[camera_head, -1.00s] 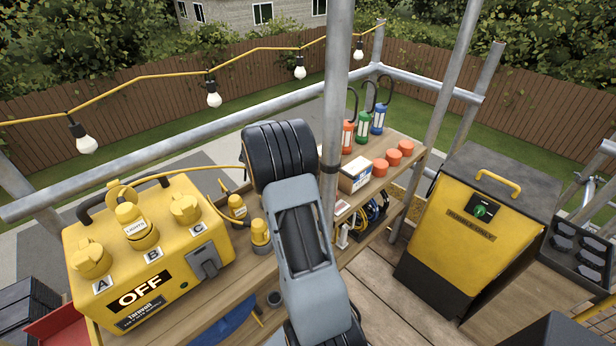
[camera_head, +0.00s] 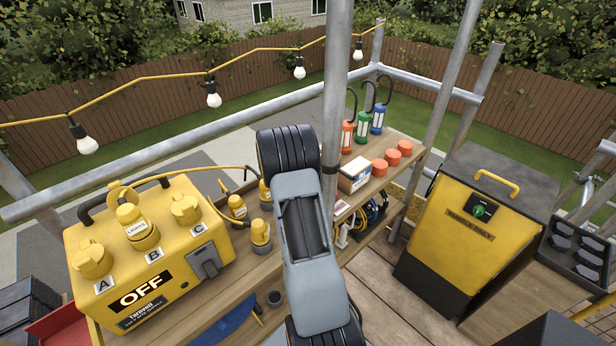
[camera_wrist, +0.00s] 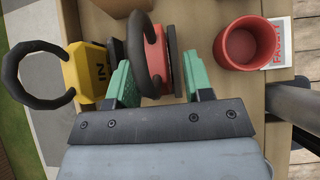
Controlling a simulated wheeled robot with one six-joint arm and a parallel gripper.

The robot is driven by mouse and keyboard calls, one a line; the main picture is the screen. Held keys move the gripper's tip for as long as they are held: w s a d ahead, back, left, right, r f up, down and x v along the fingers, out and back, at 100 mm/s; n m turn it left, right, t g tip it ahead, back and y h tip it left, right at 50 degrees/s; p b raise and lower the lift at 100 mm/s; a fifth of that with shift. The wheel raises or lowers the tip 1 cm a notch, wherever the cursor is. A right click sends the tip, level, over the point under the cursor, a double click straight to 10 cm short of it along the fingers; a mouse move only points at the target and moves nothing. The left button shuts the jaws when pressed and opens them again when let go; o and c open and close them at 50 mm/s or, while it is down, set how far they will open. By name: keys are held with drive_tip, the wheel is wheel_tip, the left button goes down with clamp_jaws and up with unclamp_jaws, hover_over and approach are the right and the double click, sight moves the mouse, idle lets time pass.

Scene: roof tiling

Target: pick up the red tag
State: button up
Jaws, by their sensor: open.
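In the wrist view, a red piece (camera_wrist: 155,48) with a thick dark loop lies between dark side parts; I take it to be the red tag, but no wording on it can be read. My gripper (camera_wrist: 158,80) is open, with one green-padded fingertip on each side of the red piece. Whether the fingertips touch it I cannot tell. In the head view my arm hides the gripper and the red piece.
Left of the gripper is a yellow piece (camera_wrist: 85,72) marked "IN" with a dark ring. Right are a red cup (camera_wrist: 243,45) and a card (camera_wrist: 279,50) reading "FAULTY". A grey pole (camera_head: 333,90) rises close beside my arm. The yellow power box (camera_head: 150,250) stands left.

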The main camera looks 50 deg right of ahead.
drive_tip(key=shift+c, duration=0.4)
clamp_jaws()
drive_tip(key=shift+r, duration=0.2)
wheel_tip(320, 180, up, 18)
drive_tip(key=shift+f+p, duration=0.15)
drive_tip(key=shift+p, duration=0.3)
